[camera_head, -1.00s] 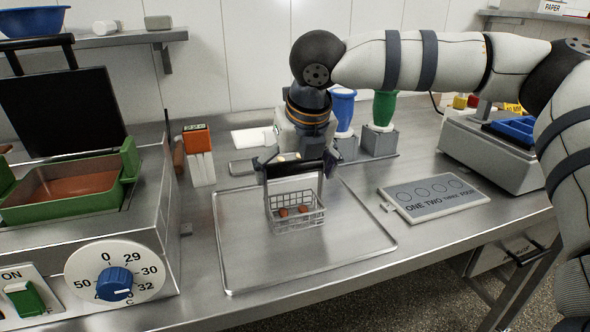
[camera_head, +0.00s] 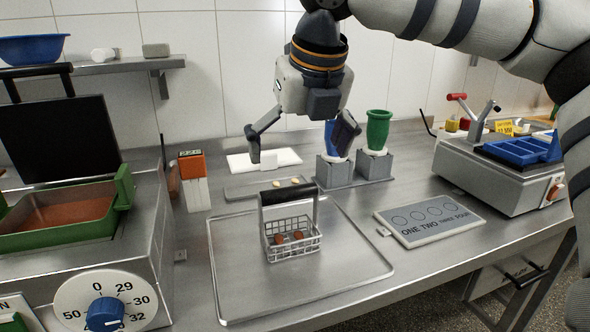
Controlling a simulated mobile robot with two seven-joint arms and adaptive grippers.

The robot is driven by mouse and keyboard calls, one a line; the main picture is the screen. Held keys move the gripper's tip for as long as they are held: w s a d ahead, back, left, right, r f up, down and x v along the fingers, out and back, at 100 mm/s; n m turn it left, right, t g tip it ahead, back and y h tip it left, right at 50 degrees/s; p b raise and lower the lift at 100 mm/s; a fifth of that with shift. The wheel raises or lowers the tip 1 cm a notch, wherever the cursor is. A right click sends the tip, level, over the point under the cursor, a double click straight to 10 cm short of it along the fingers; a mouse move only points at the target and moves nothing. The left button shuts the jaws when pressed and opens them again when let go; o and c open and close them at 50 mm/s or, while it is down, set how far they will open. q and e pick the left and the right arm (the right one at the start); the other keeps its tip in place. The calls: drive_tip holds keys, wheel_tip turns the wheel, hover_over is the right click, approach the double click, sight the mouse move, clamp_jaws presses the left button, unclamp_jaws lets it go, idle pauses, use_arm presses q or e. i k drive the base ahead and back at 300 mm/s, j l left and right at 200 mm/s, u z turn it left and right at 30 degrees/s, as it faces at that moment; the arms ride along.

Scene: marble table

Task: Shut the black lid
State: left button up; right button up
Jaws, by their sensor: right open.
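The black lid (camera_head: 58,138) stands raised, tilted back, behind a green-rimmed pan (camera_head: 60,213) with a brown inside, on the metal appliance at the left. A black handle bar (camera_head: 37,70) shows at the lid's top. My right gripper (camera_head: 300,150) is open and empty, pointing down over the middle of the table, well to the right of the lid. It is above and behind a wire basket (camera_head: 292,240) with a black handle and brown pieces inside, apart from it. My left gripper is not in view.
The basket stands on a metal tray (camera_head: 345,270). An orange-topped box (camera_head: 194,182) stands between the appliance and the tray. Blue and green cups stand in grey holders behind. A shelf (camera_head: 125,65) is above left.

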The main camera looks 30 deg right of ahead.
sight(70, 138)
drive_tip(key=k, duration=1)
